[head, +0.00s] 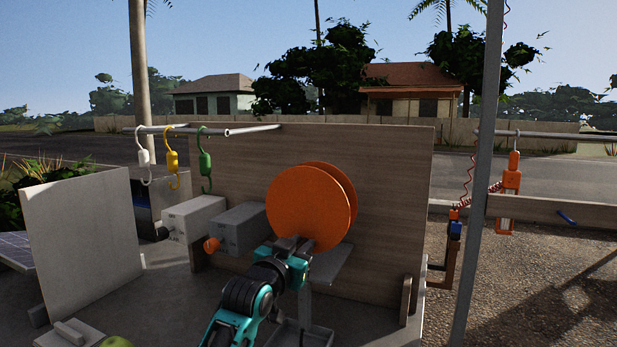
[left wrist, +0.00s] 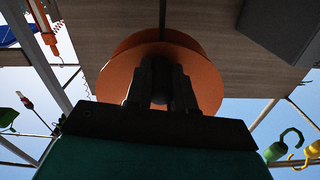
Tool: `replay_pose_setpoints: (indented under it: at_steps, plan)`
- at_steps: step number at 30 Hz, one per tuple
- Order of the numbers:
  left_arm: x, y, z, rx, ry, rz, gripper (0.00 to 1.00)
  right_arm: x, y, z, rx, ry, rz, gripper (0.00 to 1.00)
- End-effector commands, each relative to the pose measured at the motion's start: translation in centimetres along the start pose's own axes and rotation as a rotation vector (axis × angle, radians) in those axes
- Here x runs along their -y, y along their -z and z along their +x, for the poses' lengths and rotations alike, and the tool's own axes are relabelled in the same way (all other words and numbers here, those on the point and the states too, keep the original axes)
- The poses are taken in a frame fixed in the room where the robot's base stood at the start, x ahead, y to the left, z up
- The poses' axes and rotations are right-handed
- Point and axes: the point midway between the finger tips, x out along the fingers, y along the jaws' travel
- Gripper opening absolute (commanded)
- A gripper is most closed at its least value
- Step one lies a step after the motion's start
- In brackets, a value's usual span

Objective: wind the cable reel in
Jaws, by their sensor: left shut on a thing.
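The cable reel (head: 308,205) is a large orange double disc standing upright in front of a wooden board. It also fills the middle of the left wrist view (left wrist: 205,85). My left gripper (head: 292,243) is at the lower part of the reel's near face. In the left wrist view its dark fingers (left wrist: 160,78) are closed around a small dark grip in front of the disc, which looks like the reel's handle. The fingers hide most of that grip. I cannot make out any cable on the reel. My right gripper is not in view.
Grey boxes (head: 240,228) stand left of the reel, one with an orange knob (head: 211,244). Hooks hang from a rail (head: 255,130) above. The wooden board (head: 395,190) closes off the back. A metal post (head: 478,170) stands to the right.

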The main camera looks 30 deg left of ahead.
Motion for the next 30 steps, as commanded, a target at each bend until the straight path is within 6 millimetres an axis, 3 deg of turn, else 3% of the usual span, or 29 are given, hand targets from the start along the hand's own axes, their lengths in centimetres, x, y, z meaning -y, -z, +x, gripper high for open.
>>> replay_pose_setpoints:
  at_steps: [11, 21, 30]
  plan:
    - [0.5, 0.0, 0.0, 0.0, 0.001, -0.001, 0.16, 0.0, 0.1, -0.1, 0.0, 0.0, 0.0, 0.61]
    - [2.6, 0.1, 0.0, 0.0, 0.002, 0.0, 0.16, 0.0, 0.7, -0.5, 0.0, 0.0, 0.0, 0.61]
    - [2.7, 0.1, 0.0, 0.0, 0.001, -0.001, 0.16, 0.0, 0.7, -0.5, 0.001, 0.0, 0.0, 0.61]
